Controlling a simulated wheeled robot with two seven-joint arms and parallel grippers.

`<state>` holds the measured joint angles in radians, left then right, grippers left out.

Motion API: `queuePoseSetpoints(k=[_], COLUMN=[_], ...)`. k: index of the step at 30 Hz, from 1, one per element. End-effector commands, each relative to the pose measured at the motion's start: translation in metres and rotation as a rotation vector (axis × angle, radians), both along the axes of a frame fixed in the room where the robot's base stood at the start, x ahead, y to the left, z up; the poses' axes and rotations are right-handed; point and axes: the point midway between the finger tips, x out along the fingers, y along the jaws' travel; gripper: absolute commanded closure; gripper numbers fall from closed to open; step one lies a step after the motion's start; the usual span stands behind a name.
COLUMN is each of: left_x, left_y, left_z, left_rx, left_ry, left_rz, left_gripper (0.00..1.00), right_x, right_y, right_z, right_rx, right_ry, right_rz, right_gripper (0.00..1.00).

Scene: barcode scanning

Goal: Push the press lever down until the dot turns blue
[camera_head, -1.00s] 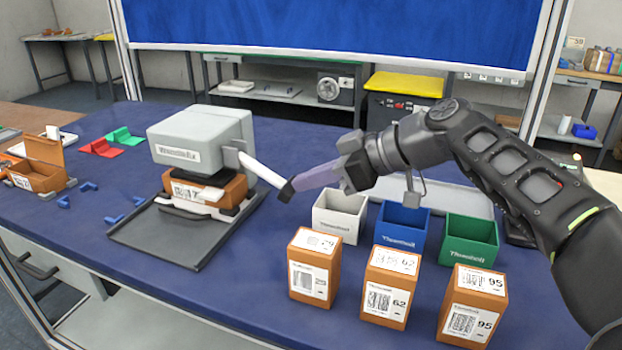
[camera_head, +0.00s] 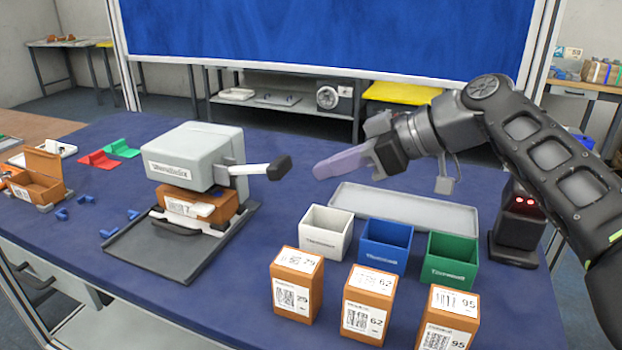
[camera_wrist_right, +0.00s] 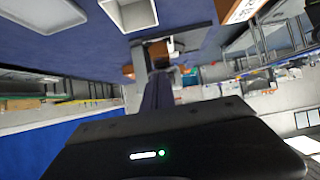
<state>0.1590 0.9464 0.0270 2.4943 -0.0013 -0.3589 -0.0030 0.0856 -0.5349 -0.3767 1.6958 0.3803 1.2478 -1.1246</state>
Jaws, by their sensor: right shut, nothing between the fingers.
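The grey press (camera_head: 190,158) stands on the left part of the blue table. Its lever (camera_head: 255,169), a white bar with a black knob, sticks out to the right, nearly level and tilted slightly up. An orange box (camera_head: 182,205) with a white label sits under the press head. I cannot make out the dot for certain. My right gripper (camera_head: 318,171) is shut and empty, to the right of the knob and apart from it. Its purple-grey fingers also show in the right wrist view (camera_wrist_right: 157,92), pointing towards the press. My left gripper is not in view.
White (camera_head: 326,236), blue (camera_head: 384,247) and green (camera_head: 449,262) bins stand right of the press, with three labelled orange boxes in front. A grey tray (camera_head: 405,207) lies behind the bins. A black scanner-like device (camera_head: 519,225) stands at the right.

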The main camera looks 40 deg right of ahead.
Motion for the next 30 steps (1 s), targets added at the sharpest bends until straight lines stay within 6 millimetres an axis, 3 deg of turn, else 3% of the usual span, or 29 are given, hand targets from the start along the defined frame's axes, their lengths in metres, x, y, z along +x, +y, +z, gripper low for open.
queuePoseSetpoints(k=[3, 9, 30], left_x=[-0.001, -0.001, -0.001], left_y=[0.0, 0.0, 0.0], left_z=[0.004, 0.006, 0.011], left_rx=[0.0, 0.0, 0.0], left_ry=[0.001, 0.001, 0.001], left_rz=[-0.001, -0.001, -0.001], left_gripper=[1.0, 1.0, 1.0], right_x=[-0.014, -0.025, -0.026], right_y=[-0.008, -0.014, -0.014], right_z=[0.015, 0.024, 0.03], right_rx=[-0.001, 0.0, 0.0], right_ry=[-0.005, -0.003, -0.005], right_rz=[-0.003, -0.003, -0.003], right_gripper=[1.0, 1.0, 1.0])
